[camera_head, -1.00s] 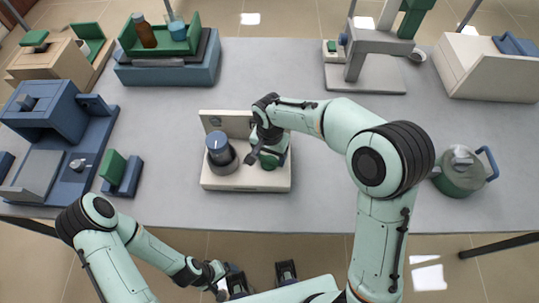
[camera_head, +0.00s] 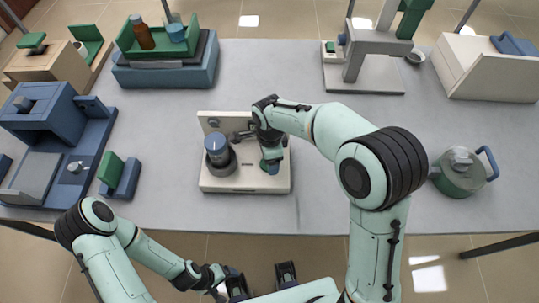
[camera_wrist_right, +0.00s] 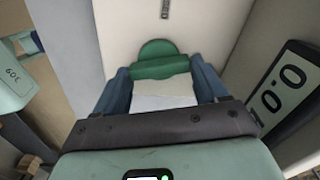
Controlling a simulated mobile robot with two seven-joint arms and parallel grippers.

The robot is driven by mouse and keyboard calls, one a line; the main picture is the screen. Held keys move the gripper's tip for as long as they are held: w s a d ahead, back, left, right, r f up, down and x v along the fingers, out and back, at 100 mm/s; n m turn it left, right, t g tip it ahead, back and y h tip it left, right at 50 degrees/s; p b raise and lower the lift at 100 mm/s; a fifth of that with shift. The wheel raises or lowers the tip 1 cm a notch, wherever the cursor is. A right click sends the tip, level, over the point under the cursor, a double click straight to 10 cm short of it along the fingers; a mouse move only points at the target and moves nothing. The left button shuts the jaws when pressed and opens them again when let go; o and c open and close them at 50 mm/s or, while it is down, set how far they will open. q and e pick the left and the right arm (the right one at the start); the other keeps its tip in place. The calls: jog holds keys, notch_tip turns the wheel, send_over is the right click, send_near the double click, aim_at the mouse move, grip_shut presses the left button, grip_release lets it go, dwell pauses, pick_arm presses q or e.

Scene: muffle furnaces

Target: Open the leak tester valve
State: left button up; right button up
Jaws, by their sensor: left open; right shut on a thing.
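The leak tester (camera_head: 225,183) is a cream unit near the front middle of the table, with a blue-topped cylinder (camera_head: 217,150) in a dark grey ring on its left. Its green valve (camera_wrist_right: 160,60) shows in the right wrist view, between the blue fingers of my right gripper (camera_wrist_right: 160,75), which is shut on it. In the head view my right wrist and gripper (camera_head: 271,165) cover most of the valve. My left gripper (camera_head: 217,283) is open and empty, low in front of the table edge and apart from the tester.
A green pot-like vessel (camera_head: 462,173) with a blue handle stands to the right. A blue machine (camera_head: 58,125) and a small green-and-blue block (camera_head: 120,176) stand to the left. Bare tabletop (camera_head: 285,65) lies behind the tester.

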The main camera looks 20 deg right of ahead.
pick_arm(q)
jog(key=shift+w+r+p, duration=0.2)
jog(key=shift+r+p, duration=0.1)
jog(key=shift+r, duration=0.05)
pick_arm(e)
jog(key=shift+r+m, duration=0.1)
jog(key=shift+m, duration=1.5)
jog(key=o, duration=1.1)
jog(key=shift+c, duration=0.2)
pick_arm(q)
jog(key=shift+w+r+p, duration=0.3)
jog(key=shift+r+p, duration=0.15)
jog(key=shift+r, duration=0.1)
jog(key=shift+w+r+p, duration=0.25)
jog(key=shift+r+p, duration=0.15)
jog(key=shift+r, duration=0.1)
pick_arm(e)
notch_tip(320, 180, up, 13)
jog(key=shift+r, duration=0.15)
